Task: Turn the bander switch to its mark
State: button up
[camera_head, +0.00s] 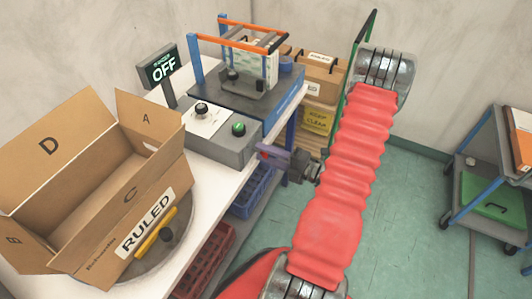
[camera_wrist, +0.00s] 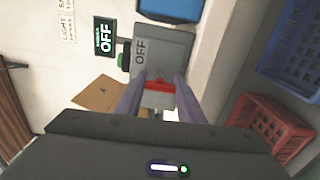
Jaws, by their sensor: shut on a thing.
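The bander switch is a red handle (camera_wrist: 158,86) on the end face of a grey control box (camera_head: 222,146). That face carries the word OFF (camera_wrist: 140,50) in the wrist view. My gripper (camera_wrist: 157,97) has a finger on each side of the red handle and is shut on it. In the head view my gripper (camera_head: 266,153) reaches the box's right end from the right, and little of the handle shows. A dark display (camera_head: 160,67) behind the box reads OFF in green; it also shows in the wrist view (camera_wrist: 104,37). I cannot make out a separate mark.
The box has a black knob (camera_head: 201,108) and a green button (camera_head: 239,128). The banding machine (camera_head: 245,85) stands behind it. An open carton (camera_head: 125,215) marked RULED sits at the left. Blue (camera_head: 252,190) and red (camera_wrist: 268,125) crates are below the worktop. A trolley (camera_head: 495,200) stands right.

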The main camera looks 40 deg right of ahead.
jog(key=shift+d+f, duration=0.15)
jog(key=o, duration=0.8)
jog(key=shift+o, duration=1.3)
jog(key=v, duration=1.3)
jog(key=shift+s, duration=0.4)
